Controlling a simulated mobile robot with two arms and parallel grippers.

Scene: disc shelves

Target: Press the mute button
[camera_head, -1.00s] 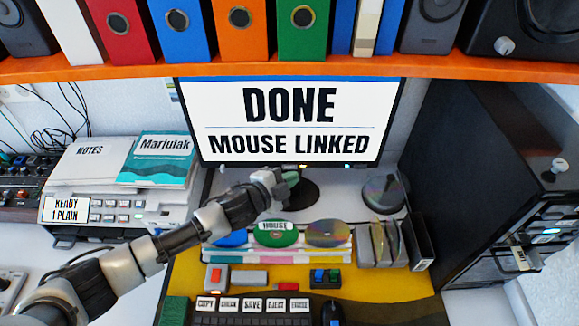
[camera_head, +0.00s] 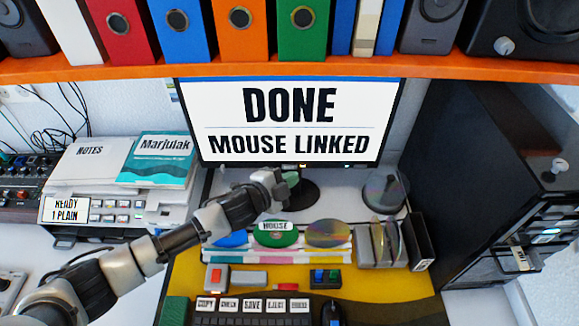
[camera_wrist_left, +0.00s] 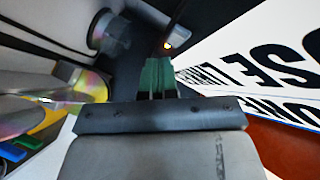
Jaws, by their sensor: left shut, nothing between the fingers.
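I cannot make out a button labelled mute in either view. The monitor (camera_head: 290,110) reads "DONE / MOUSE LINKED". Small marks sit along its lower edge, too small to read. My left gripper (camera_head: 291,181) is in front of the monitor's stand, just below that edge. Its green fingers are shut and empty. In the left wrist view the shut fingertips (camera_wrist_left: 157,68) point toward a small glowing orange light (camera_wrist_left: 167,45) on a dark edge beside the white screen (camera_wrist_left: 255,60). I see no contact between them. My right gripper is not in view.
A printer (camera_head: 120,212) stands left, a dark cabinet (camera_head: 470,170) right. An orange shelf (camera_head: 290,67) with binders runs above.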

